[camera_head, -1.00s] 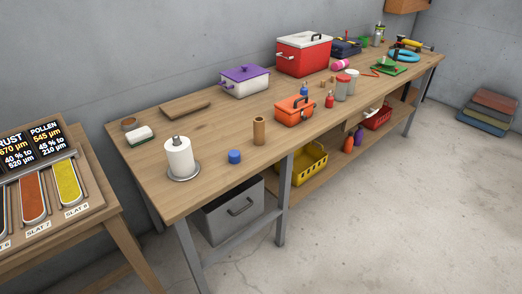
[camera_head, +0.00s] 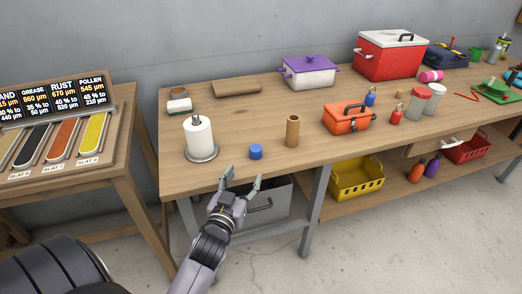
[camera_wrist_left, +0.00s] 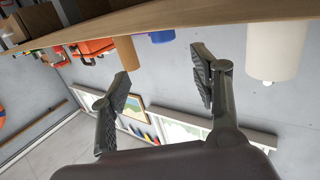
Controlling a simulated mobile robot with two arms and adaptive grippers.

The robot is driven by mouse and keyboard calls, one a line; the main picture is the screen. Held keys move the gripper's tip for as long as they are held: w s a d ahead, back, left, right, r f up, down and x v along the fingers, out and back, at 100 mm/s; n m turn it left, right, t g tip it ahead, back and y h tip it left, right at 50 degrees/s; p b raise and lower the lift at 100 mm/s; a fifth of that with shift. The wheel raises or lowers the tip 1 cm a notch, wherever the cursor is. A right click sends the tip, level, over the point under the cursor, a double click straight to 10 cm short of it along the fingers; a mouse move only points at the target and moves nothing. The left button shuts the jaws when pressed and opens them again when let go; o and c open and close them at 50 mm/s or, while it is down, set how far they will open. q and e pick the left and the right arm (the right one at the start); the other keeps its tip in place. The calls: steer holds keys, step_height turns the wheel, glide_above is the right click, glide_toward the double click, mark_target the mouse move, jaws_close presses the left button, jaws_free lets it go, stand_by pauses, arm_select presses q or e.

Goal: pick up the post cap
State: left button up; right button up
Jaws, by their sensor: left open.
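The post cap, which I take to be the short blue cylinder (camera_head: 256,152), stands on the workbench (camera_head: 225,172) near its front edge, between a white paper roll (camera_head: 198,134) and a brown tube (camera_head: 292,131). My left gripper (camera_head: 242,178) is open and empty at the bench's front edge, just in front of and below the cap. In the left wrist view, which is turned over, the blue cap (camera_wrist_left: 161,37) shows beyond and between the open fingers (camera_wrist_left: 162,72), apart from them. My right gripper is not in view.
An orange toolbox (camera_head: 347,118) stands right of the tube. A white pot with purple lid (camera_head: 309,71) and a flat board (camera_head: 237,88) lie farther back. A grey box (camera_head: 272,198) and yellow basket (camera_head: 357,180) are below. A slat display table (camera_head: 125,160) stands left.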

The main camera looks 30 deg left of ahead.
mark_target(254, 152)
arm_select(q)
steer(key=x, duration=0.8)
steer(key=shift+w, duration=0.1)
steer(key=x, duration=0.5)
steer(key=shift+w+a+f+p, duration=0.1)
steer(key=shift+w+a+p, duration=0.2)
steer(key=shift+a, duration=0.15)
steer(key=shift+s, duration=0.1)
steer(key=shift+c, duration=0.3)
steer(key=c, duration=1.1)
steer(key=shift+o, duration=0.2)
